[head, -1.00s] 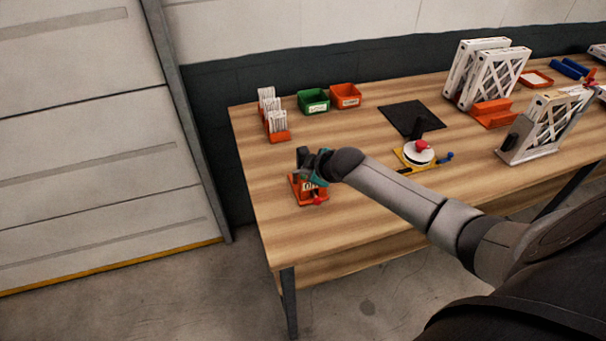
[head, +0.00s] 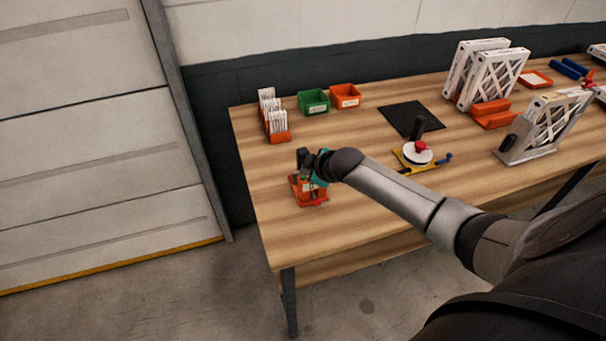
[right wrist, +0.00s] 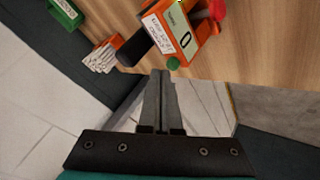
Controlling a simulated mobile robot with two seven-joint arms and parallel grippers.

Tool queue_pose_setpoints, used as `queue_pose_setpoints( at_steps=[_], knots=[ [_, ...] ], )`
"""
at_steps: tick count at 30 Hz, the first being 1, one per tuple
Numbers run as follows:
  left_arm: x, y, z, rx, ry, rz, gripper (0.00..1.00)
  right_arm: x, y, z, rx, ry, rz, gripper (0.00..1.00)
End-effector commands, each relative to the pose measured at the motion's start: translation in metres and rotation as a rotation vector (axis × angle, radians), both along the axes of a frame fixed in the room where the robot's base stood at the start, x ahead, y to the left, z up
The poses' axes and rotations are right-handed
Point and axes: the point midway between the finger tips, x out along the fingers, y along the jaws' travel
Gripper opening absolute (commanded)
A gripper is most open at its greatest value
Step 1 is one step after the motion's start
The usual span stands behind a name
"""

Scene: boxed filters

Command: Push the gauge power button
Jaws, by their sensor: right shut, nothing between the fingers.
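The orange gauge (head: 311,200) stands near the left front part of the table. The right wrist view shows the gauge (right wrist: 203,29) with a pale display reading 0, a white label, a black grip and a red knob. A round green button (right wrist: 173,63) is on its near edge. My right gripper (right wrist: 160,74) is shut and empty, its fingertips close to the green button on its left; I cannot tell whether they touch. In the head view my right gripper (head: 308,163) is over the gauge and hides part of it. My left gripper is not in view.
Behind the gauge are an orange holder of white cards (head: 279,137), a green bin (head: 314,107) and an orange bin (head: 345,103). To the right are a dial device (head: 418,155), a black mat (head: 391,117) and white framed filters (head: 497,77). Bare wood surrounds the gauge.

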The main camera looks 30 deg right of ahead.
Motion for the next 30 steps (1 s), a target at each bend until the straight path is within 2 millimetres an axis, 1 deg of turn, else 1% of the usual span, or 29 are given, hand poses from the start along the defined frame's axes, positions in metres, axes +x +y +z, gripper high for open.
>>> queue_pose_setpoints(
  at_steps=[5, 17, 22, 30],
  knots=[
    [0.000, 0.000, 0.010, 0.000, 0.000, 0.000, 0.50, 0.000, 0.000, 0.010, 0.000, -0.001, 0.001, 0.00],
    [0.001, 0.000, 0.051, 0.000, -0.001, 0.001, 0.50, 0.000, 0.000, 0.048, 0.000, -0.001, 0.000, 0.00],
    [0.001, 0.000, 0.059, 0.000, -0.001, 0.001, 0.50, 0.000, 0.000, 0.060, -0.001, -0.001, -0.001, 0.00],
    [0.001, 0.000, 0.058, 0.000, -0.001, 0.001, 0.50, 0.000, 0.000, 0.060, 0.000, 0.000, 0.000, 0.00]
  ],
)
